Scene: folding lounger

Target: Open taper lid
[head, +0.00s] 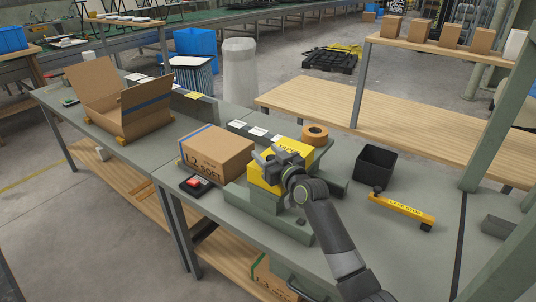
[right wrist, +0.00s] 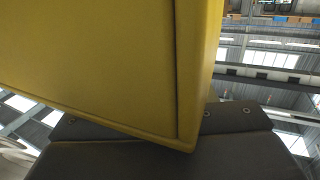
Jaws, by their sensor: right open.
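The taper is a grey-green machine (head: 240,200) on the workbench, with a yellow lid (head: 298,146) that carries dark lettering. The lid looks lowered onto the machine, but my arm covers part of it. In the right wrist view a yellow panel of the lid (right wrist: 90,60) fills the upper left, very close to the camera. My right gripper (head: 264,156) is open at the top of the lid, at its left side in the head view. I cannot tell whether its fingers touch the lid. My left gripper is not in view.
A closed cardboard box (head: 215,155) stands just left of the taper. An open carton (head: 120,105) is farther left. A tape roll (head: 315,134), a black bin (head: 375,166) and a yellow bar (head: 402,209) lie to the right. A small box with a red button (head: 195,184) sits in front.

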